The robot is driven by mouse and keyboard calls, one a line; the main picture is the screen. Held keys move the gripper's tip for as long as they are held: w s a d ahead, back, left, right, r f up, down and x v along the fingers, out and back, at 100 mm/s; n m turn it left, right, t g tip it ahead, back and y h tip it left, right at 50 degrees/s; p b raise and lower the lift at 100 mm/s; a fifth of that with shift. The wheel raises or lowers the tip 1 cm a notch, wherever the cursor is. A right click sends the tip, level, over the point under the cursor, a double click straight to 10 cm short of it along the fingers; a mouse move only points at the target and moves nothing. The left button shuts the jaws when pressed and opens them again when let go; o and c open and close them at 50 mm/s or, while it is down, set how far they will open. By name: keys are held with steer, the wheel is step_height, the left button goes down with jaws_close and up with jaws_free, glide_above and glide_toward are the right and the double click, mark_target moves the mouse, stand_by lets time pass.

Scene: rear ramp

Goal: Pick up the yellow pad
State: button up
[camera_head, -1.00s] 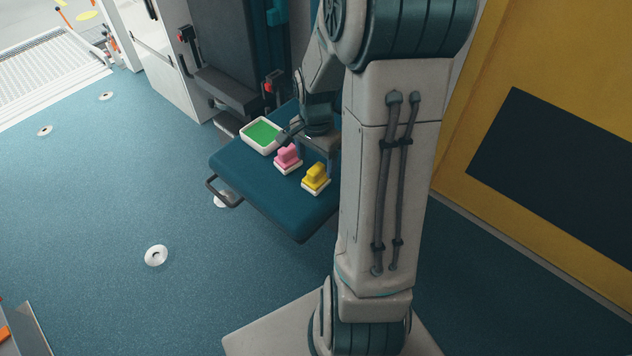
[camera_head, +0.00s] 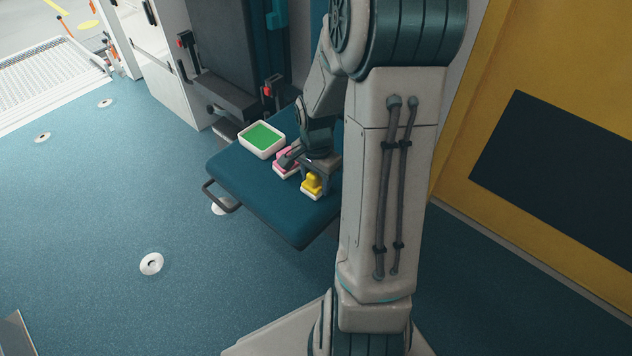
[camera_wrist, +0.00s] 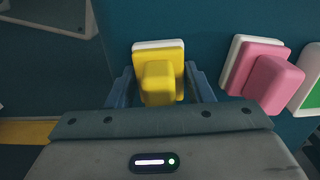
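The yellow pad (camera_head: 312,183) sits on a white base near the right end of the blue seat. My gripper (camera_head: 318,170) is just above and around it, pointing down. In the wrist view the yellow pad (camera_wrist: 160,84) lies between the two spread fingers of my gripper (camera_wrist: 160,88), with a gap seen on each side. The gripper is open and does not visibly touch the pad. In the head view the gripper and wrist cover part of the pad's upper side.
A white tray with a green inside (camera_head: 262,151) stands farther back on the blue seat (camera_head: 252,190). The seat's front is clear.

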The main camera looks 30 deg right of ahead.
steer(key=shift+c, duration=0.8)
steer(key=shift+r+p, duration=0.35)
steer(key=shift+r, duration=0.2)
steer(key=r+p, duration=0.1)
steer(key=r, duration=0.1)
steer(key=r+p, duration=0.1)
steer(key=r, duration=0.1)
steer(key=shift+d, duration=0.2)
steer(key=s+d+r+p, duration=0.4)
steer(key=s+d+r, duration=0.1)
steer(key=d, duration=0.4)
steer(key=shift+s+d+r, duration=0.4)
steer(key=shift+r, duration=0.05)
